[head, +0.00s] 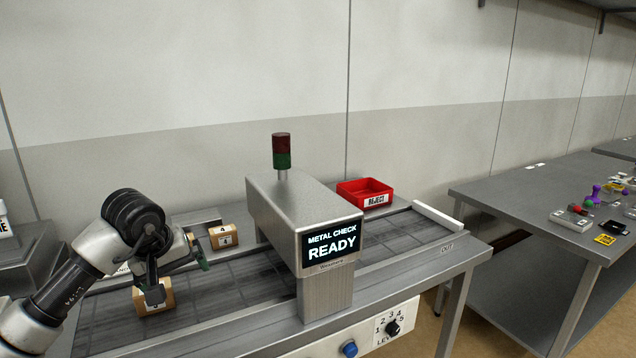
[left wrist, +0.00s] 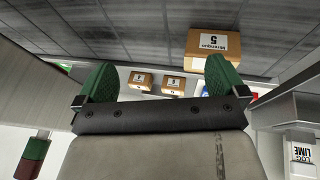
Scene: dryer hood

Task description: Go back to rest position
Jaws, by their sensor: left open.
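My left gripper (head: 179,280) is open over the left end of the conveyor (head: 235,288). A brown box (head: 158,303) sits on the belt just behind and below one finger, which partly hides it. In the left wrist view my left gripper (left wrist: 160,82) shows two spread green fingertips with nothing held between them. A box labelled 5 (left wrist: 212,45) lies beside the right-hand fingertip; I cannot tell if they touch. My right gripper is not in view.
A box labelled 4 (head: 223,236) stands behind the belt. The metal check hood (head: 300,220), reading READY, spans the belt, with a signal lamp (head: 281,150) on top. A red reject bin (head: 364,192) is behind it. A cluttered table (head: 510,190) stands at right.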

